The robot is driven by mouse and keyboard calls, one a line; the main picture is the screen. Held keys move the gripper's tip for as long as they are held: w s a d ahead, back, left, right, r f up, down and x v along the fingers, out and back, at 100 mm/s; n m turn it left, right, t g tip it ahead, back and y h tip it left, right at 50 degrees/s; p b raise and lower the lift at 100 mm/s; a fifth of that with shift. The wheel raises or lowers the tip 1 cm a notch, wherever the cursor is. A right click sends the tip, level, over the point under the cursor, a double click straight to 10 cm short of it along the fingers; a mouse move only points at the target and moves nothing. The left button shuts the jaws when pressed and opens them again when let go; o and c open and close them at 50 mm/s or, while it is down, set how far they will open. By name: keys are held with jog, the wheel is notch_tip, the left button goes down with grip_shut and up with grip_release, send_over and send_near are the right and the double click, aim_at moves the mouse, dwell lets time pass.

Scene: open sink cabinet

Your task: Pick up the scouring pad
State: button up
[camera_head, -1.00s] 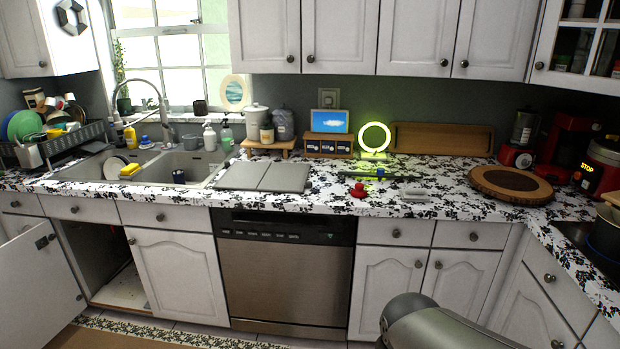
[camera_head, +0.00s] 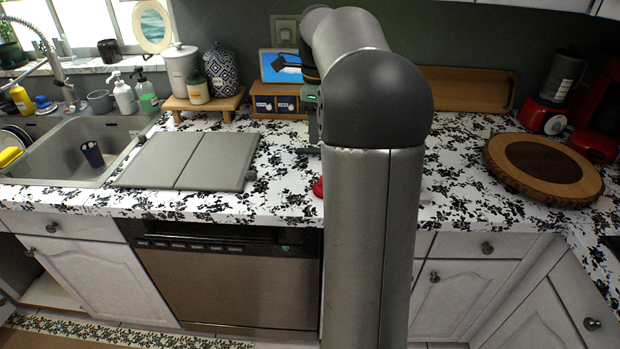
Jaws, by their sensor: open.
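My gripper (camera_head: 312,138) hangs over the back of the counter, left of my upright arm, and points down in front of the small drawer box. It is open, and my arm partly covers it. No item is clearly seen between its fingers. I cannot tell for sure which thing is the scouring pad. A yellow block (camera_head: 10,157) like a sponge or pad lies at the sink at the far left edge, well away from my gripper. A small flat grey piece on the counter, seen earlier, is now hidden behind my arm.
A red item (camera_head: 318,187) shows beside my arm on the patterned counter (camera_head: 275,165). A grey two-panel board (camera_head: 190,160) lies left of it. A white canister (camera_head: 180,70) and patterned jar (camera_head: 222,72) stand behind. A round wooden board (camera_head: 545,165) lies at right.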

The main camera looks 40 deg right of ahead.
jog(key=d+f, duration=0.1)
jog(key=f, duration=0.2)
jog(key=f+m, duration=0.1)
jog(key=f, duration=0.3)
jog(key=d+f+m, duration=0.1)
jog(key=f, duration=0.3)
jog(key=shift+d+f, duration=0.15)
jog(key=shift+d, duration=0.15)
jog(key=shift+s+f+p, duration=0.15)
jog(key=shift+f+p, duration=0.35)
jog(key=shift+f, duration=2.2)
jog(key=c, duration=1.1)
